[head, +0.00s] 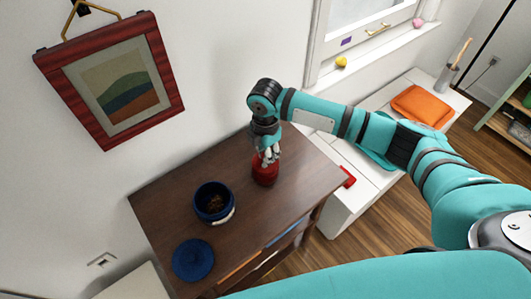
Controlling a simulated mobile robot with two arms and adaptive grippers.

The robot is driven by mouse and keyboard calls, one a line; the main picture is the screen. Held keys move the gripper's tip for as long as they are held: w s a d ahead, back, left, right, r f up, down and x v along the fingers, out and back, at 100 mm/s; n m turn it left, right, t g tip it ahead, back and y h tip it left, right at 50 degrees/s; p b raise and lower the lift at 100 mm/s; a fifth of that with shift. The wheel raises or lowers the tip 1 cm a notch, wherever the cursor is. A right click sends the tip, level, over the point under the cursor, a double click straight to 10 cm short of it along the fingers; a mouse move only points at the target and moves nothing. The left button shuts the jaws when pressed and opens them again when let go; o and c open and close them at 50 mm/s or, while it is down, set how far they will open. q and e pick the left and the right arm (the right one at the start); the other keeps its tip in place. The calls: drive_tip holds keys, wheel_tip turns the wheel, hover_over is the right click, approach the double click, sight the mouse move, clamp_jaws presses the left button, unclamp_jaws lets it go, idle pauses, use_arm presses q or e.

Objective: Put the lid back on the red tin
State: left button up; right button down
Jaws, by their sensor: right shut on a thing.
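The red tin (265,176) stands on the dark wooden cabinet top, toward its back right. My right gripper (268,157) points down directly over the tin, with its fingers at the tin's top. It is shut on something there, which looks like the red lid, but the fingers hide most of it. I cannot tell whether lid and tin touch. My left gripper is out of view.
On the cabinet top (158,204) stand a dark blue pot (213,203) and a round blue lid (193,260) lying flat. A small red object (348,177) lies on the white bench (345,203) at right. The cabinet top's front middle is clear.

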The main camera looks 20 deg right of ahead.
drive_tip(key=shift+p, duration=0.45)
drive_tip(key=shift+f+p, duration=0.15)
drive_tip(key=shift+p, duration=0.15)
idle(1.1)
drive_tip(key=shift+p, duration=0.4)
idle(0.3)
idle(0.4)
drive_tip(key=c, duration=0.7)
unclamp_jaws()
drive_tip(key=shift+o, duration=0.2)
drive_tip(key=shift+r+p, duration=3.55)
drive_tip(key=shift+p, duration=0.2)
